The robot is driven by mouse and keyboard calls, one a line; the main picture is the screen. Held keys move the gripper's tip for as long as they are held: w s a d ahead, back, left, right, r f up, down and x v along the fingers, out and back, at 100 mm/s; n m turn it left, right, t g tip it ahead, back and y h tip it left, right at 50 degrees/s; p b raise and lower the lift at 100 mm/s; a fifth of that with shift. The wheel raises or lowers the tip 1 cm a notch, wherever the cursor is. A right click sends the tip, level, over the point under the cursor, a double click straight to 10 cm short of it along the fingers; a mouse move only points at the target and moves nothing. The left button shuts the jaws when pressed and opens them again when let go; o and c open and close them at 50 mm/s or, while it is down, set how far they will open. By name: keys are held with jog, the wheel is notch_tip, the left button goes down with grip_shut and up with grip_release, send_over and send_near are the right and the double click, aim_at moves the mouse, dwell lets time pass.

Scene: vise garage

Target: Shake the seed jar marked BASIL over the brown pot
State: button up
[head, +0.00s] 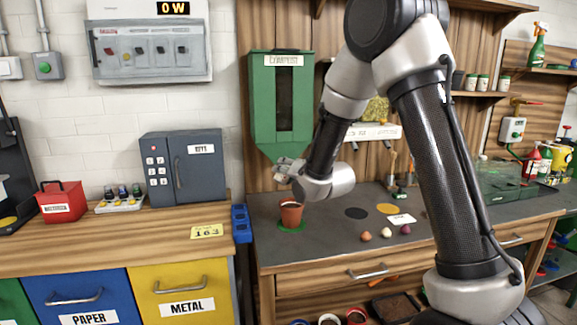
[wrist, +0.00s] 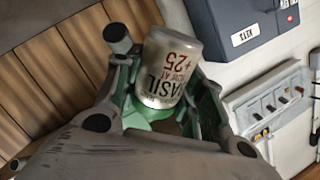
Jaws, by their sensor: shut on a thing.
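My gripper (head: 284,172) is shut on a small pale jar (wrist: 168,68) with a white label. In the wrist view the letters "ASIL" and "+25" are readable, with the first letter cut off. The jar lies between the green-padded fingers of my gripper (wrist: 165,95). In the head view the jar is too small to make out clearly among the fingers. The brown pot (head: 291,213) stands on a green disc (head: 291,227) at the left end of the grey bench. My gripper is a little above the pot, slightly to its left in the picture.
A green compost hopper (head: 264,105) hangs on the wall behind my gripper. Blue holders (head: 241,224) sit at the bench's left edge. A black disc (head: 356,213), a yellow disc (head: 386,209) and a white card (head: 401,219) lie right of the pot. A grey key box (head: 184,168) stands left.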

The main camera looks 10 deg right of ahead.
aim_at(285, 179)
jog(key=m, duration=0.1)
jog(key=f+m+g+y, duration=0.1)
jog(key=m, duration=0.1)
jog(key=f+m, duration=0.1)
jog(key=shift+s+a+m+y, duration=0.2)
jog(key=shift+a+m+y, duration=0.1)
jog(key=shift+m, duration=0.1)
jog(key=shift+f+m+g+y, duration=0.4)
jog(key=shift+m+g, duration=0.2)
jog(key=shift+m, duration=0.4)
jog(key=shift+f+m+y, duration=0.2)
jog(key=shift+m+y, duration=0.4)
jog(key=shift+m, duration=0.6)
